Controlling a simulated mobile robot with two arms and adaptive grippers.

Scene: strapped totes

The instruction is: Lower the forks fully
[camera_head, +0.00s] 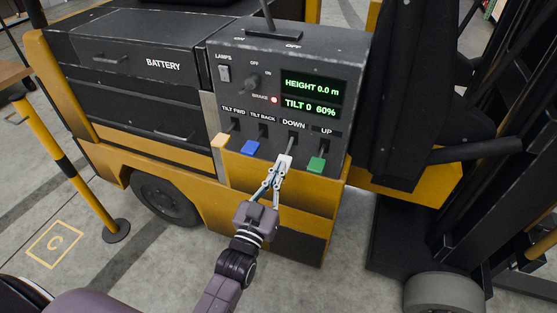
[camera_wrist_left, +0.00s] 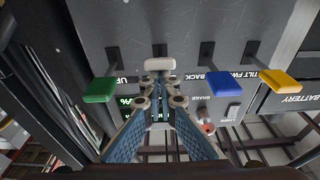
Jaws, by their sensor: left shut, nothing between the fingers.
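The forklift's control panel (camera_head: 280,85) carries a row of levers. The DOWN lever has a white knob (camera_head: 285,160), which also shows in the left wrist view (camera_wrist_left: 160,64). The display (camera_head: 312,97) reads HEIGHT 0.0 m and TILT 0 60%. My left gripper (camera_head: 279,172) is shut and empty, its fingertips right at the white knob; I cannot tell if they touch it. In the left wrist view the fingertips (camera_wrist_left: 159,86) are close together just below the knob. The forks themselves cannot be made out. My right gripper is not in view.
Beside the DOWN lever are a green UP knob (camera_head: 316,164), a blue TILT BACK knob (camera_head: 250,147) and an orange TILT FWD knob (camera_head: 219,141). A red light (camera_head: 274,100) is lit by BRAKE. A yellow-black post (camera_head: 75,165) stands at left. Dark mast parts fill the right.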

